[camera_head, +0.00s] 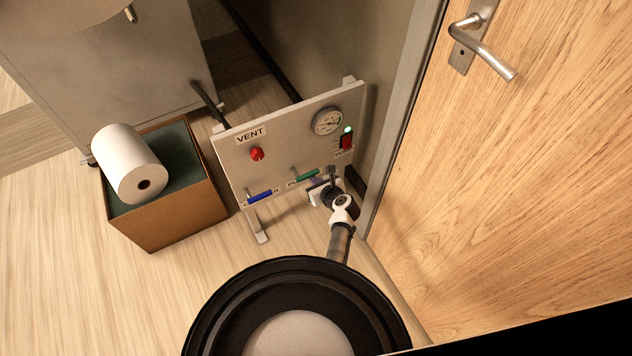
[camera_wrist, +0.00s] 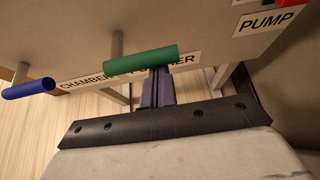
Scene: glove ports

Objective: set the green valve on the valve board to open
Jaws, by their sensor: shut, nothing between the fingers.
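The valve board (camera_head: 285,125) is a pale upright panel on feet. Its green valve handle (camera_head: 307,176) sits low, lying sideways with its stem at the left end; it also shows in the wrist view (camera_wrist: 141,60). A blue handle (camera_head: 260,196) lies sideways to its left, also in the wrist view (camera_wrist: 28,88). My gripper (camera_head: 318,184) is shut and empty just below and right of the green handle. In the wrist view its fingers (camera_wrist: 157,88) reach under the green handle, which hides their tips; I cannot tell whether they touch. The label behind is partly covered.
The board has a red VENT knob (camera_head: 257,154), a gauge (camera_head: 327,122) and a red PUMP switch (camera_head: 347,142) with a lit green lamp. A box (camera_head: 165,220) with a white roll (camera_head: 129,164) stands left. A wooden door (camera_head: 520,170) is close on the right.

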